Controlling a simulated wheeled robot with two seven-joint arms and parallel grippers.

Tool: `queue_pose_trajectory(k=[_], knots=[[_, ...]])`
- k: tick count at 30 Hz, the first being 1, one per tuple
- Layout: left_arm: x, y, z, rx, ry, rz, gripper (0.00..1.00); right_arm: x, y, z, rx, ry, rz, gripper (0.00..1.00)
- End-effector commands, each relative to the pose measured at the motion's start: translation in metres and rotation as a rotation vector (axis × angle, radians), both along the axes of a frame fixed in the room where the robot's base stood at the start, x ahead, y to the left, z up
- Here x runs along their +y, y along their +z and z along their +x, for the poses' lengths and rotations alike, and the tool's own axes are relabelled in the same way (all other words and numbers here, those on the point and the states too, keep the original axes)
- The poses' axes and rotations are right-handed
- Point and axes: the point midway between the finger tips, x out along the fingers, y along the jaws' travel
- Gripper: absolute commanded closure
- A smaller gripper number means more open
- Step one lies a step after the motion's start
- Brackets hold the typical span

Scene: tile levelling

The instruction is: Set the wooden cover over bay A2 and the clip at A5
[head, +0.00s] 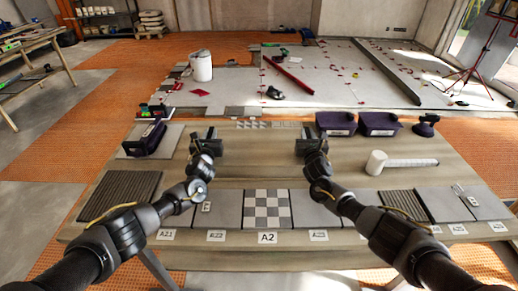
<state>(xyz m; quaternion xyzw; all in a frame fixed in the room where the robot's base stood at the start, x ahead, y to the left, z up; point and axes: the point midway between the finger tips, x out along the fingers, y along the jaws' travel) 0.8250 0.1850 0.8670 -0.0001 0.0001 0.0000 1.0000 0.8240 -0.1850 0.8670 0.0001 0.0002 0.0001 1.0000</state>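The A2 label (267,238) stands at the front of the table below a grey-and-white checkered tile (267,208). A dark ribbed slab (115,197) lies at the left and a similar slab (405,206) at the right; I cannot tell whether either is the wooden cover. A small pale clip-like piece (207,207) lies on a grey tile left of the checkered one. Another small piece (472,201) lies at the far right. I cannot read an A5 label. My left gripper (203,134) and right gripper (312,145) are above the table's back half, apparently open and empty.
A white-headed mallet (377,163) lies at the right. The table's middle (262,165) is clear.

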Motion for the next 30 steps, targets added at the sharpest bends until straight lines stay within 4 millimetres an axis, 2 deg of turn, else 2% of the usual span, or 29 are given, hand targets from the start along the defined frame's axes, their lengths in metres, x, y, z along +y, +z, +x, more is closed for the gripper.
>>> queue_pose_trajectory(k=[1, 3, 4, 20, 30], knots=[[0.000, 0.000, 0.000, 0.000, 0.000, 0.000, 0.90, 0.000, 0.000, 0.000, 0.000, 0.000, 0.000, 0.90], [0.000, 0.000, 0.000, 0.000, 0.000, 0.000, 0.99, 0.000, 0.000, 0.000, 0.000, 0.000, 0.000, 0.99], [0.000, 0.000, 0.000, 0.000, 0.000, 0.000, 1.00, 0.000, 0.000, 0.000, 0.000, 0.000, 0.000, 1.00], [0.000, 0.003, 0.000, -0.003, 0.000, -0.001, 1.00, 0.000, 0.003, 0.000, -0.002, 0.000, 0.001, 1.00], [0.000, 0.029, 0.000, -0.003, 0.000, -0.001, 1.00, 0.000, 0.029, 0.000, -0.003, 0.001, 0.001, 1.00]])
